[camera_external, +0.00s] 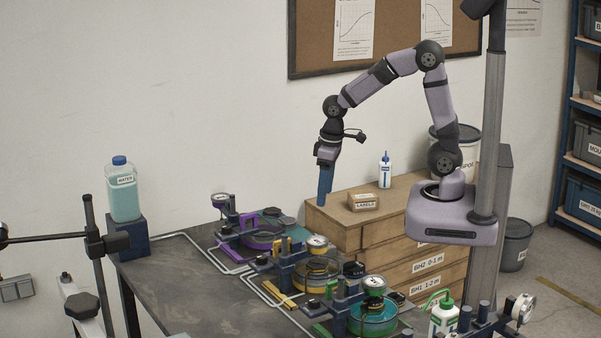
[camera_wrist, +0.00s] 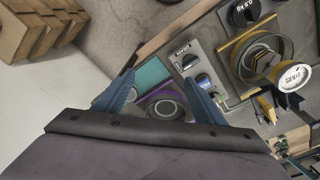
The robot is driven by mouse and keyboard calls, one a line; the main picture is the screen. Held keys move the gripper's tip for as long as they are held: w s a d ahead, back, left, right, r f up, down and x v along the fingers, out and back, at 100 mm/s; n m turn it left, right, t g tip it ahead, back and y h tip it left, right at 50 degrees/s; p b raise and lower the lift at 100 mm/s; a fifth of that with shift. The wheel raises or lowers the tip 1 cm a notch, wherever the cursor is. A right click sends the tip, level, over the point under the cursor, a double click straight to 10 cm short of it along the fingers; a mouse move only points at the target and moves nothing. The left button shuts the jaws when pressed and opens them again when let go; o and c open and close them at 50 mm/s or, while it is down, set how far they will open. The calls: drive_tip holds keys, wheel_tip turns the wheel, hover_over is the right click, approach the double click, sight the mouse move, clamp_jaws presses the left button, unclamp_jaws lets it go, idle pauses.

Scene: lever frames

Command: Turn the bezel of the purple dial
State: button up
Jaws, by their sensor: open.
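The purple unit stands on the far part of the dark bench, with a purple ring-shaped part (camera_external: 262,237) and a small white-faced dial (camera_external: 220,199) on a post at its left. In the wrist view the purple ring (camera_wrist: 166,106) shows partly between my fingers, and its dial cannot be made out. My gripper (camera_external: 325,197) has blue fingers pointing down and hangs well above the bench, right of the purple unit in the outside view. In the wrist view my gripper (camera_wrist: 158,92) has its fingers spread apart with nothing between them.
A similar yellow unit (camera_external: 318,270) and a green unit (camera_external: 374,318) stand nearer along the bench, with raised dials. A wooden drawer cabinet (camera_external: 385,235) stands beside the bench. A water bottle (camera_external: 123,190) stands at the far left. Bare bench top (camera_external: 190,290) lies left of the units.

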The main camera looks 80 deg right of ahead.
drive_tip(key=t+b, duration=0.2)
drive_tip(key=t, duration=0.1)
approach(222, 196)
drive_tip(key=shift+p+x, duration=1.65)
drive_tip(key=shift+x, duration=1.95)
drive_tip(key=c, duration=1.1)
